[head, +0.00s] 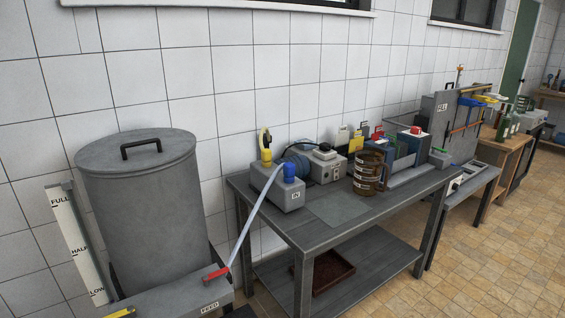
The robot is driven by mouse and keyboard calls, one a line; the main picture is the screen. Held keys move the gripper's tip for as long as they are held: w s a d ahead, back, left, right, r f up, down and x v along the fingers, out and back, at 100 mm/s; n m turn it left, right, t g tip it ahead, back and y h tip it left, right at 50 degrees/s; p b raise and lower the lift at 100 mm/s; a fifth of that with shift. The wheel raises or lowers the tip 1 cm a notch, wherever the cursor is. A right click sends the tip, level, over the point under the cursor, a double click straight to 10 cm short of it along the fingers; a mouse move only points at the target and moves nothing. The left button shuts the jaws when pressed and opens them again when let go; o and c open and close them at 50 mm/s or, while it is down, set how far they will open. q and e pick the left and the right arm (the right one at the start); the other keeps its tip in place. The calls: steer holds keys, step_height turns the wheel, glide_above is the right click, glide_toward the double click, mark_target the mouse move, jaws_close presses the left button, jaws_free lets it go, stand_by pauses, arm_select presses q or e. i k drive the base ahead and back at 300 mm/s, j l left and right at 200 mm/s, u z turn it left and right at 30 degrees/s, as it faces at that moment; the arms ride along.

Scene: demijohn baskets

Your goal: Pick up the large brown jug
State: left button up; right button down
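A brown jug (365,176) with a lighter label stands upright on the grey metal table (318,212), right of the middle in the head view. It looks to have a handle on its right side. It stands in front of grey and blue boxes, near the table's right part. Neither of my grippers shows in the head view.
A large grey lidded tank (150,215) stands at the left, with a hose (248,222) running to a box with a blue cap (284,190). A brown tray (326,270) sits on the lower shelf. Tiled floor (465,270) at the right is clear.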

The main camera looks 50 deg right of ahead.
mark_target(369, 161)
steer(key=z, duration=2.25)
